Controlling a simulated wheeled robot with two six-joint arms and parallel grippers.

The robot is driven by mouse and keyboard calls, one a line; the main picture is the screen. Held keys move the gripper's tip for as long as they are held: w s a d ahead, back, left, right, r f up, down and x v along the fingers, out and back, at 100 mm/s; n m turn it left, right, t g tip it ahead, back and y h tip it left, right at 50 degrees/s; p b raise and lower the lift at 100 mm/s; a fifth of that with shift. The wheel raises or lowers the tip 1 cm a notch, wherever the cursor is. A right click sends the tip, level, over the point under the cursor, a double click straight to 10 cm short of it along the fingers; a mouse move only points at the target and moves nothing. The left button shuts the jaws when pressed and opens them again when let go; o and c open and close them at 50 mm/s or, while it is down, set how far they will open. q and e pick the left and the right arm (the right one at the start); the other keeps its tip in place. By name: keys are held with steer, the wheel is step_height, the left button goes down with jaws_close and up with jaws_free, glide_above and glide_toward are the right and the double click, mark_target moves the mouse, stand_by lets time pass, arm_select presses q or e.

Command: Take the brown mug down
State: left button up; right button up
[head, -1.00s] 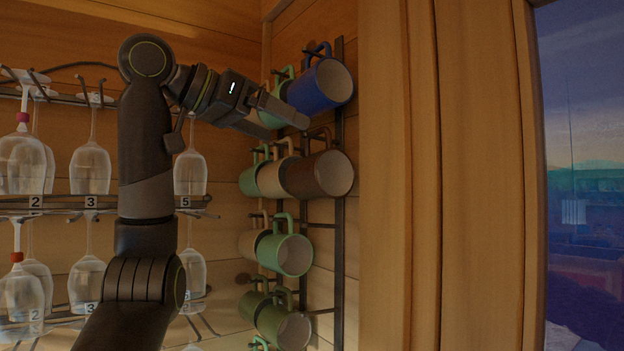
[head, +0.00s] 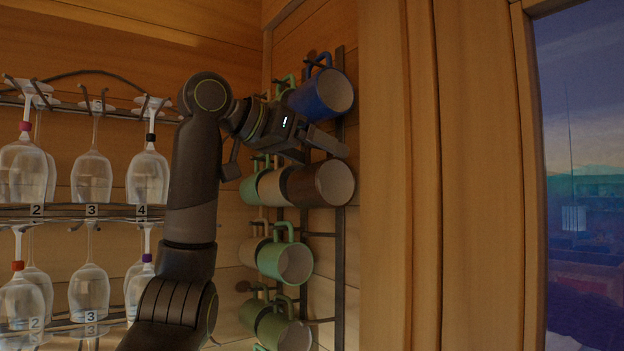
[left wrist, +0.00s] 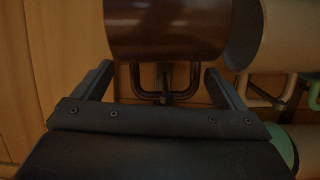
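The brown mug (head: 320,186) hangs on the wall rack with its pale open mouth turned toward the right. Its handle is hidden behind my gripper in the head view. My left gripper (head: 318,146) is just above the mug, below the blue mug. In the left wrist view the brown mug (left wrist: 165,32) fills the top middle, with its handle on a rack hook between the two spread fingers. The left gripper (left wrist: 158,70) is open there, with a gap visible on each side of the handle. My right gripper is not in view.
The blue mug (head: 325,93) hangs directly above. A cream mug (head: 272,187) and a green mug (head: 285,260) hang close by on the rack (head: 340,240). Wine glasses (head: 91,177) hang at left. A wooden post (head: 385,200) stands close on the right.

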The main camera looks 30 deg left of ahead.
arm_select(q)
steer(key=shift+s, duration=0.1)
steer(key=c, duration=1.1)
steer(key=shift+r, duration=0.2)
steer(key=shift+c, duration=0.2)
steer(key=shift+r, duration=0.4)
steer(key=shift+s+a+r+b, duration=0.1)
steer(key=shift+s+a+b, duration=0.05)
steer(key=shift+b, duration=0.35)
steer(key=s+a, duration=0.3)
steer(key=s, duration=0.5)
steer(key=s+a, duration=0.3)
steer(key=s, duration=0.5)
steer(key=shift+a+p, duration=0.35)
steer(key=shift+p, duration=0.1)
